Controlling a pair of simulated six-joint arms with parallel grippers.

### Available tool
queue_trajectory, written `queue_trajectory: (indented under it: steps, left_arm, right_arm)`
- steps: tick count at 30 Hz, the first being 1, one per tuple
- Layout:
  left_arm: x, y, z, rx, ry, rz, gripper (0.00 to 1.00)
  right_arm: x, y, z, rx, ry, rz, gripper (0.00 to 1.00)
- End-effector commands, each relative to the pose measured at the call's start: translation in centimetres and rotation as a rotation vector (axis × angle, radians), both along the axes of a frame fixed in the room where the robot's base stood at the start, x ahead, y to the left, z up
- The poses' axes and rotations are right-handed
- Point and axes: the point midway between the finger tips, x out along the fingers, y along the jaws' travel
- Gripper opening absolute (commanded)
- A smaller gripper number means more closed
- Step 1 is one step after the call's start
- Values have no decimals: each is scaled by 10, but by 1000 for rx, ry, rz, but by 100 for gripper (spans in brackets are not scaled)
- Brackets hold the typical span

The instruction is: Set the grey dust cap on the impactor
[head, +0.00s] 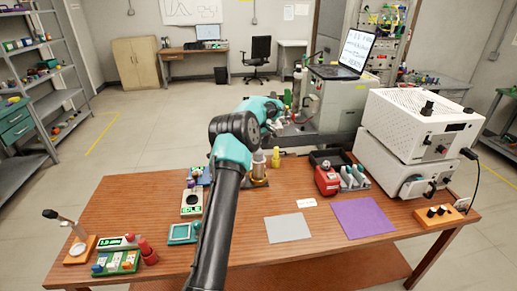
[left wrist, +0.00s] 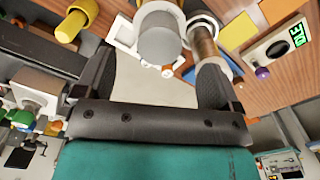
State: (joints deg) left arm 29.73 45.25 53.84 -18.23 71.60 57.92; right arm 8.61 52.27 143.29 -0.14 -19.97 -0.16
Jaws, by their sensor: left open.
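My left gripper (left wrist: 158,62) is open, with its two dark fingers spread apart in the left wrist view. A smooth grey cylindrical piece (left wrist: 160,42), which looks like the grey dust cap, lies between and just beyond the fingers. I cannot tell whether they touch it. A white ring shows around its far end. A brass-coloured cylinder with a pale rim (left wrist: 206,42), possibly the impactor, stands beside it, partly behind the right-hand finger. In the head view a brass-based column (head: 259,172) stands right of my left arm, whose gripper is mostly hidden. My right gripper is out of view.
A yellow bottle (head: 276,157) stands close by the column. A device reading IDLE (head: 191,205) sits left of the arm. A red device (head: 327,179) and white instrument boxes (head: 420,125) are to the right. A grey mat (head: 288,228) and purple mat (head: 362,218) lie bare in front.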

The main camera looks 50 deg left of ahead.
Motion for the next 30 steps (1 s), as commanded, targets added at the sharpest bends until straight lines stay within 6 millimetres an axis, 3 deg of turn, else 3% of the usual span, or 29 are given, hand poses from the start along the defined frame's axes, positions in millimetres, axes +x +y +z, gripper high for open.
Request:
queue_trajectory:
  steps: [9,15,21,30]
  left_arm:
    - [1,0,62,2,-3,0,89]
    - [1,1,91,2,-2,1,89]
    - [0,0,102,1,0,1,89]
    - [0,0,102,1,0,0,89]
  right_arm:
    - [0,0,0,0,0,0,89]
    - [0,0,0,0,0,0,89]
    - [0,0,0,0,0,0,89]
    - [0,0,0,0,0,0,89]
